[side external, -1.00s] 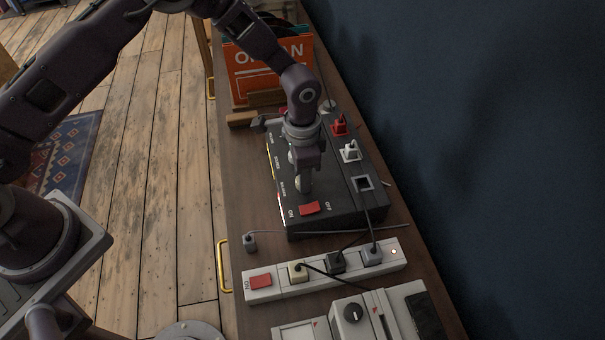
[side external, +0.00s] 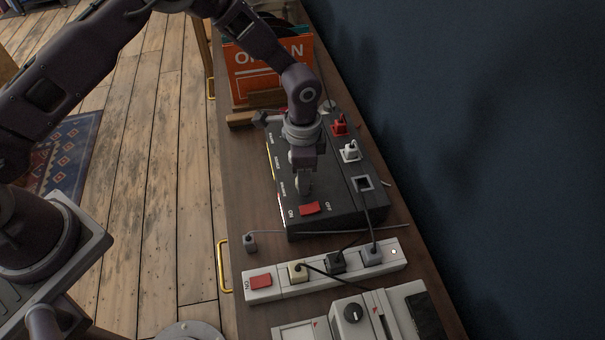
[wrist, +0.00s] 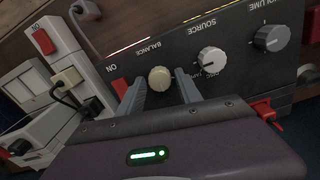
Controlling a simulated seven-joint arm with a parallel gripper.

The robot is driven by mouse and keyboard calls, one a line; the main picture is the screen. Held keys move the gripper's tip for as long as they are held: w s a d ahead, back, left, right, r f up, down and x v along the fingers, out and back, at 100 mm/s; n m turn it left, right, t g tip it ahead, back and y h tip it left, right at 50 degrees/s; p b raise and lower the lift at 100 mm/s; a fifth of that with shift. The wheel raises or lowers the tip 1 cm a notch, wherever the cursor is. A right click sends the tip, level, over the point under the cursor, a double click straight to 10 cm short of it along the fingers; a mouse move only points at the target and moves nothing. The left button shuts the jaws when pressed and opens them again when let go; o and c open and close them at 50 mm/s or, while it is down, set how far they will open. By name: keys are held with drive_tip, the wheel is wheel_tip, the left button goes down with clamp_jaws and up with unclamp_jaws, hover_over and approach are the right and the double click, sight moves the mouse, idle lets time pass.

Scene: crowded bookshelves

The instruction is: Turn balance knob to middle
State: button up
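The balance knob (wrist: 160,78) is a round cream knob under the word BALANCE on the dark amplifier (wrist: 226,80). Its pointer direction is too small to tell. My gripper (wrist: 160,90) is open, with one finger on each side of the knob and a visible gap on both sides in the wrist view. In the side view my gripper (side external: 304,185) points down over the front half of the amplifier (side external: 347,205), near the red ON/OFF switch (side external: 310,208). There the knob is mostly hidden by the fingers.
The source knob (wrist: 212,60) and volume knob (wrist: 270,38) sit beside the balance knob. A white power strip (side external: 322,272) with plugs and cables lies in front of the amplifier. Red and white plugs (side external: 349,151) stand at its back edge. The dark wall is on the right.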

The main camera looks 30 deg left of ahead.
drive_tip(key=shift+o, duration=0.4)
wheel_tip(320, 180, up, 7)
idle(0.4)
drive_tip(key=s+a+r+n+t, duration=0.1)
drive_tip(key=s+a+r+n, duration=0.2)
drive_tip(key=r, duration=0.4)
drive_tip(key=s+a+r+t, duration=0.1)
drive_tip(key=s+a+r, duration=0.25)
drive_tip(key=r, duration=0.45)
drive_tip(key=s+a+r+n+t, duration=0.1)
drive_tip(key=s+a+r+n, duration=0.1)
drive_tip(key=a+r, duration=0.35)
drive_tip(key=s+a+r+n+t, duration=0.1)
drive_tip(key=s+a+r+n, duration=0.1)
drive_tip(key=s, duration=0.7)
drive_tip(key=s+a+r+n+t, duration=0.1)
drive_tip(key=s+r+n, duration=0.2)
drive_tip(key=s, duration=0.6)
drive_tip(key=shift+a+r+n+t, duration=0.2)
drive_tip(key=shift+a+n+t, duration=0.15)
drive_tip(key=shift+n+t, duration=0.05)
